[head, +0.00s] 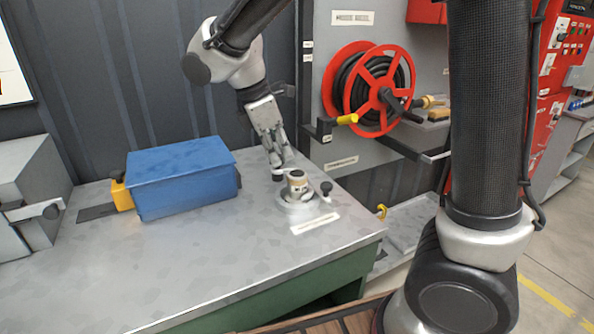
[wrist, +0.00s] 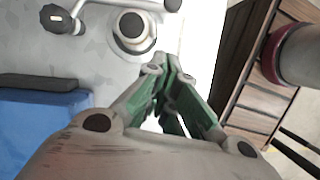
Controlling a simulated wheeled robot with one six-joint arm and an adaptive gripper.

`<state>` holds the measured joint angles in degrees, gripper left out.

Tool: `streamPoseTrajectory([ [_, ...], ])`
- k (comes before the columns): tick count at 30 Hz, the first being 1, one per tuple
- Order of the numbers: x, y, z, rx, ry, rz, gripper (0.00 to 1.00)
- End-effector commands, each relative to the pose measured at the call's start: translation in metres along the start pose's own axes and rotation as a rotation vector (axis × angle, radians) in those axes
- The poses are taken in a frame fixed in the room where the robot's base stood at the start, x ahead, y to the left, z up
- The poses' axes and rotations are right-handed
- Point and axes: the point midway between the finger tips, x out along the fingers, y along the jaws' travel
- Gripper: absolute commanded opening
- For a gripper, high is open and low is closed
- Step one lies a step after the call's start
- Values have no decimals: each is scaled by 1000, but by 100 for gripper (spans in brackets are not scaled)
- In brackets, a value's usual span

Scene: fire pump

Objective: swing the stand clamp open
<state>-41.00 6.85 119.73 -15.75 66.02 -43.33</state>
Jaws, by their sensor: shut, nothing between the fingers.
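The stand (head: 296,208) is a pale round base on the grey bench, near its right end, holding an upright cylinder with a tan band and dark top. The clamp has a black knob (head: 326,188) on the stand's right side and pale metal arms around the cylinder. In the wrist view the stand (wrist: 133,45) is at the top, with a pale clamp bar (wrist: 100,3) running past it to a black knob (wrist: 57,19). My gripper (head: 279,163) is shut and empty, just behind the stand; its green-sided fingers (wrist: 168,72) point toward the stand. Contact cannot be told.
A grey case (head: 28,195) is at the far left. A red hose reel (head: 370,88) hangs behind on the right. The bench front is clear.

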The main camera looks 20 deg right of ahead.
Motion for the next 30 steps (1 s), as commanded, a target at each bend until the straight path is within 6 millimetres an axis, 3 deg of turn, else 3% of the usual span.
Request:
streamPoseTrajectory([
  [15,98,-1,6,4,-2,-4,0],
  [21,108,0,29,4,0,-2,0],
  [30,111,-1,36,0,0,-1,0],
])
